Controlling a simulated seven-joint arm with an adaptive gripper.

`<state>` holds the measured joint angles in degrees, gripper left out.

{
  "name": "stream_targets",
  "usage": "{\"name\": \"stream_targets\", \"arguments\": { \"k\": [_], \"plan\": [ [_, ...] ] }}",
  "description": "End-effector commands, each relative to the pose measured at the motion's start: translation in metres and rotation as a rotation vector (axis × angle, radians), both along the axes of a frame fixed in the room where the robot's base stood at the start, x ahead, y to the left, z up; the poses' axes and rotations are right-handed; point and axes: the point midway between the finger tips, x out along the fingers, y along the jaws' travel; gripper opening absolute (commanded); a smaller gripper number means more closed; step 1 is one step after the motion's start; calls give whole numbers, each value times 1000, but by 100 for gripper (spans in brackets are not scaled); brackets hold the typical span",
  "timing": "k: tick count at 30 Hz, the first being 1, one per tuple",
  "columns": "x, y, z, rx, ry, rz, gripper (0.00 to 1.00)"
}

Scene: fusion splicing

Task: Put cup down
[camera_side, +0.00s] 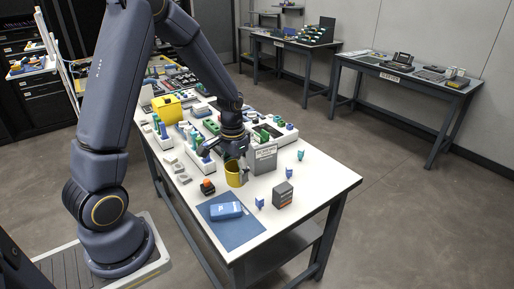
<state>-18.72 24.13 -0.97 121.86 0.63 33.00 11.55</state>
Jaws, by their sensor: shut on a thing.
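The yellow cup (233,179) is upright near the middle of the white table (318,178). My gripper (243,165) is at the cup's upper right side, shut on it. The fingertips are small and partly merge with the cup's rim in this view. I cannot tell whether the cup's base touches the table top.
A grey box (263,159) stands close behind the cup to the right. A small orange-topped item (207,187) is to its left. A blue mat (231,229) with a blue case (226,210) lies in front. A dark box (283,195) stands at right. The table's right end is clear.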

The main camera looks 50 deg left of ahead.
Motion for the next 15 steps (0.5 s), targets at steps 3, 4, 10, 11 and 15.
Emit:
{"name": "stream_targets", "arguments": {
  "k": [3,4,10,11,15],
  "plan": [
    [-28,46,-5,-2,7,131,24],
    [-34,55,-6,-3,9,159,24],
    [-55,87,-8,-6,16,275,24],
    [-54,89,-9,-7,17,280,24],
    [-34,102,-21,-7,17,287,24]
  ]
}}
